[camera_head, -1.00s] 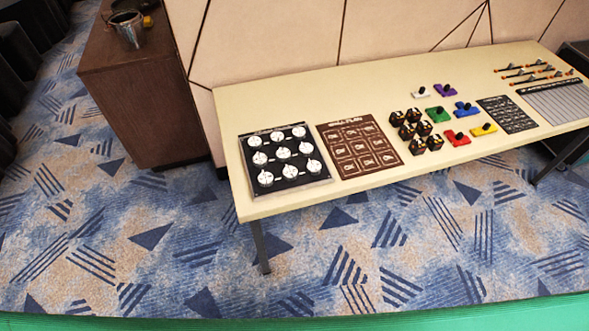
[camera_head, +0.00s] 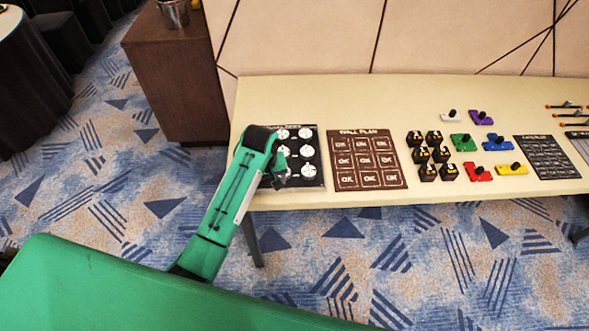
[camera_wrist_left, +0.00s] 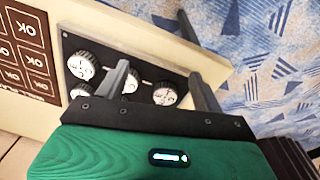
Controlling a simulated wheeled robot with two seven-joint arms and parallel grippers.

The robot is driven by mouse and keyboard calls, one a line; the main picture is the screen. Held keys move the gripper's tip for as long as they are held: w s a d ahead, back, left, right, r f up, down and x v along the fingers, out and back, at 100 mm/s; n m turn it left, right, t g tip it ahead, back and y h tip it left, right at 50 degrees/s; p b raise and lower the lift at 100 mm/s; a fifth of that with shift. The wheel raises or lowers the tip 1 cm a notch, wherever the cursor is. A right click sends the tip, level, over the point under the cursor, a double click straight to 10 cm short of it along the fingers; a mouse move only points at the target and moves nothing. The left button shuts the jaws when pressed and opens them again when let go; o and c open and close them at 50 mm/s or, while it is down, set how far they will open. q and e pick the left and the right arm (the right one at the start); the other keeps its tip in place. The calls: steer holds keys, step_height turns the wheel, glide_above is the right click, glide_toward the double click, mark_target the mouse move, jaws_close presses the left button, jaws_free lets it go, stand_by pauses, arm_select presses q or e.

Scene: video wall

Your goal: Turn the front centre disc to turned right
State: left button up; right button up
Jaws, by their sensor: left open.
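The disc board (camera_head: 319,158) is a black panel with white round discs at the left end of the table. My left gripper (camera_head: 279,177) is over its front part and hides the left discs and most of the front centre disc in the head view. In the left wrist view, the front centre disc (camera_wrist_left: 131,84) shows partly behind one finger of the open gripper (camera_wrist_left: 160,75). Another front-row disc (camera_wrist_left: 165,94) shows between the fingers, and the front right disc (camera_wrist_left: 82,66) is clear. I cannot tell which way the front centre disc points. My right gripper is not in view.
A brown "Wall plan" board (camera_head: 367,160) lies right of the disc board. Several black-and-yellow cubes (camera_head: 421,155) and coloured switch blocks (camera_head: 478,172) are farther right. A brown cabinet (camera_head: 180,75) stands at the back left. The table's front edge is close to the disc board.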

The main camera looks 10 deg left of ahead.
arm_select(q)
steer(key=w+d+r+n+g, duration=0.1)
steer(key=w+d+r+n, duration=0.15)
steer(key=w+r, duration=0.55)
steer(key=shift+n, duration=0.25)
steer(key=f, duration=0.5)
steer(key=w+f+p, duration=0.1)
steer(key=f, duration=0.4)
steer(key=w+a+f, duration=0.1)
steer(key=f, duration=0.4)
steer(key=shift+p, duration=0.35)
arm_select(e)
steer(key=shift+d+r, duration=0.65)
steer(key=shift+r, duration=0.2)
arm_select(q)
steer(key=c, duration=1)
